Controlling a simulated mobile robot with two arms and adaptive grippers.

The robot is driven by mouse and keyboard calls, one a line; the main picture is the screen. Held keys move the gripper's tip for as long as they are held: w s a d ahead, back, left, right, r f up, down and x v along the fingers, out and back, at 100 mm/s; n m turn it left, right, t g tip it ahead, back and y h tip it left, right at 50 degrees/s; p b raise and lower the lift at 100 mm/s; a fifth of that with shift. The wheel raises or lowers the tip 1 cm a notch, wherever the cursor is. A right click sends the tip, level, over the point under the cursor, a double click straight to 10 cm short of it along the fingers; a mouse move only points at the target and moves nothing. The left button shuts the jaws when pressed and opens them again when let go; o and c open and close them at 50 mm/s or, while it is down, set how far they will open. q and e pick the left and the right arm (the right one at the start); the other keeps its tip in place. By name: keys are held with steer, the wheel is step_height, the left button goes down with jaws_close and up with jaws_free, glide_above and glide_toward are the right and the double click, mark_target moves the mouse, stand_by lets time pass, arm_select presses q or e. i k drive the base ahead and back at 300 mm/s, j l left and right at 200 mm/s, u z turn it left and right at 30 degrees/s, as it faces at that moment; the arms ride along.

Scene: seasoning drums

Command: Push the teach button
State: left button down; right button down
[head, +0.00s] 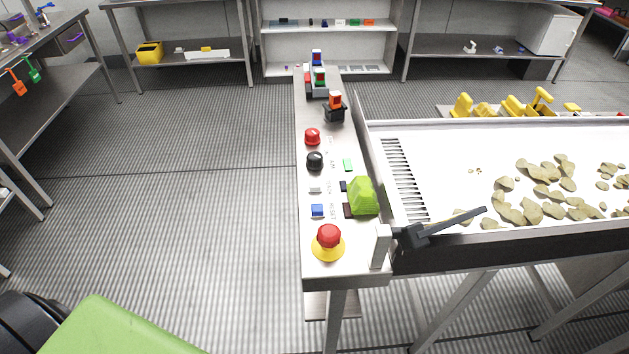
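A long pale control panel (312,262) runs away from me along the left side of a wide tray. A small whitish button (315,188) sits on it, with a faint label beside it that may read TEACH; the print is too small to be sure. A blue button (317,210) is just nearer, beside a label that looks like RESET. A black round button (314,161) and a red one (312,137) are farther along. Neither gripper is in view; only a green and black part of mine shows at the bottom left.
A red mushroom button on a yellow base (328,241) stands at the panel's near end. A lime-green faceted object (362,196) is at the panel's right edge. The tray (478,148) holds brownish chips. A black lever (425,234) crosses its near corner. Floor left of the panel is clear.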

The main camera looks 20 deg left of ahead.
mark_target(314, 185)
steer(key=l+u, duration=0.2)
steer(key=u, duration=0.6)
steer(key=k+l+u, duration=0.2)
steer(key=l, duration=0.2)
steer(key=l+u, duration=0.15)
steer(key=l, duration=0.3)
steer(key=k+l+u, duration=0.2)
steer(key=l, duration=0.15)
steer(key=k+l+u, duration=0.2)
steer(key=l, duration=0.5)
